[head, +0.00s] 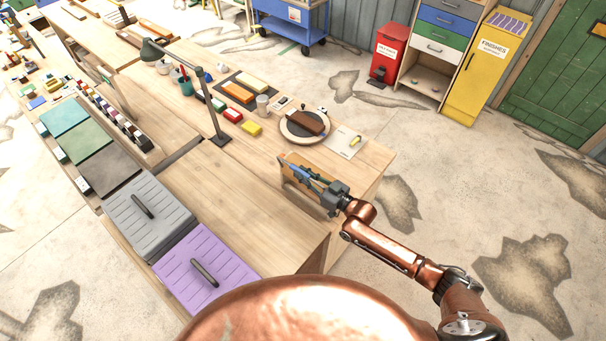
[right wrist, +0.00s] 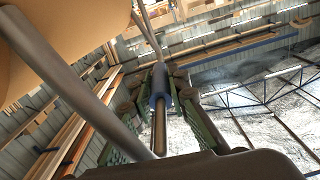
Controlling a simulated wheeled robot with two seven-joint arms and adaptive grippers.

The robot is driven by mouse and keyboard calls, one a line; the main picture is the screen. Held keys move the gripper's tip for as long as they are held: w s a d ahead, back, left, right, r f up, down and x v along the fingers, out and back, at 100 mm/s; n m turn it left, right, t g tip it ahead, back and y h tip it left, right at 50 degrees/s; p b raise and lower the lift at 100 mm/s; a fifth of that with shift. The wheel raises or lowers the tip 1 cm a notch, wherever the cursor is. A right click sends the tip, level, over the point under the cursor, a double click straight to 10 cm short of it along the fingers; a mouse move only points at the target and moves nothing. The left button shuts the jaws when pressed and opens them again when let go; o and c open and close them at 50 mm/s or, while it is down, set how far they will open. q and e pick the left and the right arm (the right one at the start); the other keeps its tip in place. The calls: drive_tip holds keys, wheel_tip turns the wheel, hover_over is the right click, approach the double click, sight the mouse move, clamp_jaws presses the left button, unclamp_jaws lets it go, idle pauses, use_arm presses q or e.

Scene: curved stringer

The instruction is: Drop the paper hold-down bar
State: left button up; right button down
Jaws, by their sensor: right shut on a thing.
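My right gripper (head: 315,183) is at the near right end of the workbench, against a small brown wooden device (head: 296,170) with blue and grey bars. In the right wrist view, the gripper's green-padded fingers (right wrist: 163,88) are closed around a rod with a blue sleeve (right wrist: 159,82) and a brass-coloured end, which seems to be part of the hold-down bar. Two grey bars (right wrist: 75,80) run slantwise beside a large tan rounded surface (right wrist: 70,30). Whether the bar touches the device's surface cannot be told. My left gripper is not in view.
A desk lamp (head: 215,110) stands to the left. The bench top (head: 240,190) in front of the lamp is bare. Grey and purple lidded panels (head: 205,270) lie at the near left.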

idle(0.3)
drive_tip(key=w+d+m+b, duration=0.1)
drive_tip(key=m+b, duration=0.2)
drive_tip(key=shift+w+d, duration=0.4)
drive_tip(key=m+b, duration=0.1)
drive_tip(key=w+d+m+b, duration=0.1)
drive_tip(key=shift+w+d+f+m, duration=0.15)
drive_tip(key=shift+d+m, duration=0.05)
drive_tip(key=shift+m, duration=0.1)
drive_tip(key=shift+w+d+b, duration=0.3)
drive_tip(key=shift+w+b, duration=0.05)
drive_tip(key=shift+b, duration=0.5)
drive_tip(key=shift+d, duration=0.1)
drive_tip(key=c, duration=1.8)
unclamp_jaws()
drive_tip(key=shift+c, duration=0.2)
